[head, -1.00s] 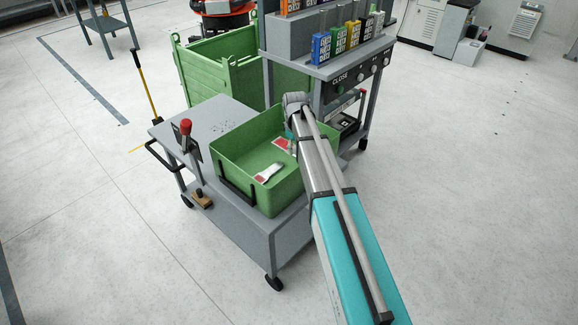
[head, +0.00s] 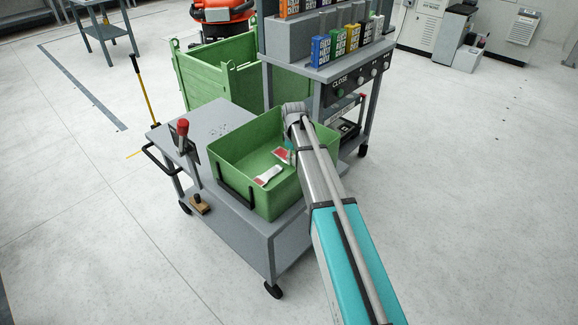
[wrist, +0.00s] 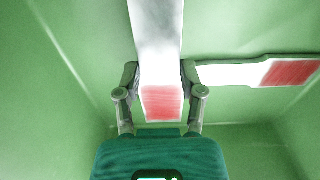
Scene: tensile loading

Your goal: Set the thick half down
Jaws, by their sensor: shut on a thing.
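My gripper (wrist: 160,78) is shut on a flat pale metal half with a red end (wrist: 161,103). I take it as the thick half; its thickness does not show. It is inside the green bin (head: 240,184), above the floor or on it; I cannot tell whether it touches. In the head view my arm hides most of it. A second half, pale with a red end (wrist: 290,73), lies on the bin floor to the right in the wrist view. In the head view it lies left of my gripper (head: 268,176).
The bin stands on a grey cart (head: 215,118) with a red-topped lever (head: 183,130). A larger green crate (head: 215,70) stands behind. A grey rack with coloured boxes (head: 320,50) stands close behind my wrist. The bin walls surround my gripper.

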